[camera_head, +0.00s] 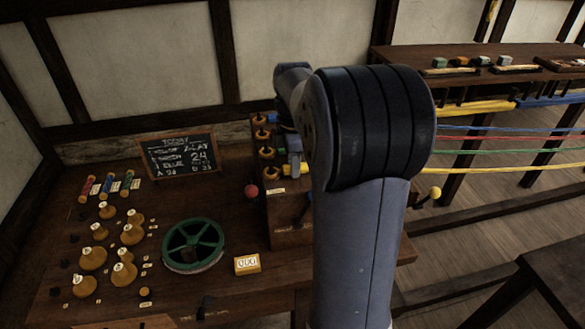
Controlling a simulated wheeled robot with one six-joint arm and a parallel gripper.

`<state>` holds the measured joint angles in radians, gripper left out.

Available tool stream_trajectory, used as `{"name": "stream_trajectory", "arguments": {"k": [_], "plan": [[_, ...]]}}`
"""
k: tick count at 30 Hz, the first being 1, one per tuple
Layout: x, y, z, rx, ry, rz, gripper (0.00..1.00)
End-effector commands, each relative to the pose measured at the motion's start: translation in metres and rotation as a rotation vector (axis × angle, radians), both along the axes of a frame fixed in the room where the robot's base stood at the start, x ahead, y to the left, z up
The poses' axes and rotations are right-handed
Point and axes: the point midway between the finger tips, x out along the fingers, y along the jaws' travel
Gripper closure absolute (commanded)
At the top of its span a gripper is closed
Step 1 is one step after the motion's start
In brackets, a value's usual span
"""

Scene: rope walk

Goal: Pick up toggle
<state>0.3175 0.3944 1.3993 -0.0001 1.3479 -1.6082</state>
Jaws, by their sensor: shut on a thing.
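My gripper (294,160) is at the upper middle, beside the dark wooden block with the hooks. My own arm hides much of it. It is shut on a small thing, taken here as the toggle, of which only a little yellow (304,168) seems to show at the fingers. The toggle's shape and how it sits in the jaws are hidden.
The hook block (286,213) stands on the dark bench, with a red ball (251,190) at its left. Coloured strands (510,151) stretch at right.

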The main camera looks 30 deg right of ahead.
Motion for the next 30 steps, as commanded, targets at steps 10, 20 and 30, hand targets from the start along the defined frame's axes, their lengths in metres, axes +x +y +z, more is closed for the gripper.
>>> {"name": "stream_trajectory", "arguments": {"k": [10, 20, 30], "plan": [[0.001, 0.0, 0.027, -0.001, -0.005, 0.0, 0.94], [0.001, 0.0, 0.088, -0.001, -0.002, 0.0, 0.94], [0.0, 0.0, 0.1, 0.0, 0.0, 0.0, 0.94]]}}
